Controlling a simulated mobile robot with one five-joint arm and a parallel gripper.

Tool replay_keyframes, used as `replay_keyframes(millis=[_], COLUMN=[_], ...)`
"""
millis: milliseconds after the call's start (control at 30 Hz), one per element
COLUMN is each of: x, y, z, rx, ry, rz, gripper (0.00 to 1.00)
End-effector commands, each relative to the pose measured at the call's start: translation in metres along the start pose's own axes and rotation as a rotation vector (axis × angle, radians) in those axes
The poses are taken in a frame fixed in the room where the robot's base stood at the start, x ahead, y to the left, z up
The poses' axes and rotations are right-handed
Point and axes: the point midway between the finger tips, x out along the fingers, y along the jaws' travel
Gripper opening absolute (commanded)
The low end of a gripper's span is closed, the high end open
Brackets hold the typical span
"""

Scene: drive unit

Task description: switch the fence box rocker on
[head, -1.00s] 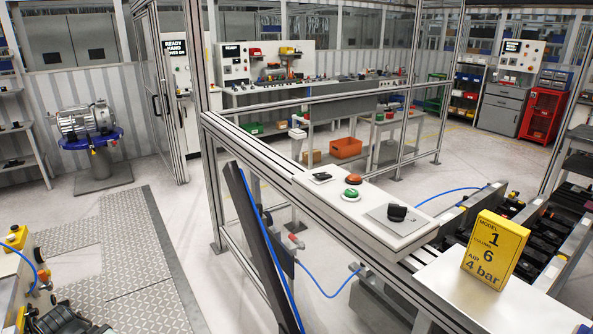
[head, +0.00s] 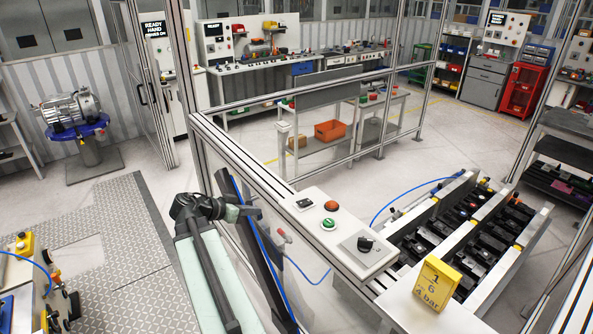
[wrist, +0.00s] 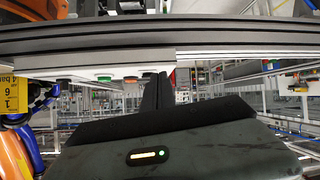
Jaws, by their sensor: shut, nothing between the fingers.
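The white fence box (head: 365,258) lies along the top rail of the fence. A small black rocker (head: 304,204) on a pale plate sits at its far left end. Its on or off position is too small to read. My gripper (head: 256,213) is shut and empty, left of the box and apart from it, near the fence post. In the wrist view, the box (wrist: 60,72) appears upside down beyond my dark gripper (wrist: 156,92). I cannot make out the rocker clearly there.
A green button (head: 328,224), a red button (head: 331,206) and a black rotary knob (head: 365,243) share the box top. A yellow sign (head: 433,287) stands right of it. The fence rail (head: 240,160) and a dark slanted bar (head: 262,250) are close to my arm.

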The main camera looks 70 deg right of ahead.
Motion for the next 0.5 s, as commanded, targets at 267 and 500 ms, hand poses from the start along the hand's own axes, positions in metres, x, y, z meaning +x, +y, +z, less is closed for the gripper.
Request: replay_keyframes(millis=[267, 500], x=[0.023, 0.024], y=[0.044, 0.043], z=[-0.086, -0.084], rx=[0.203, 0.202], ry=[0.137, 0.136], rz=[0.087, 0.087], gripper=[0.0, 0.0])
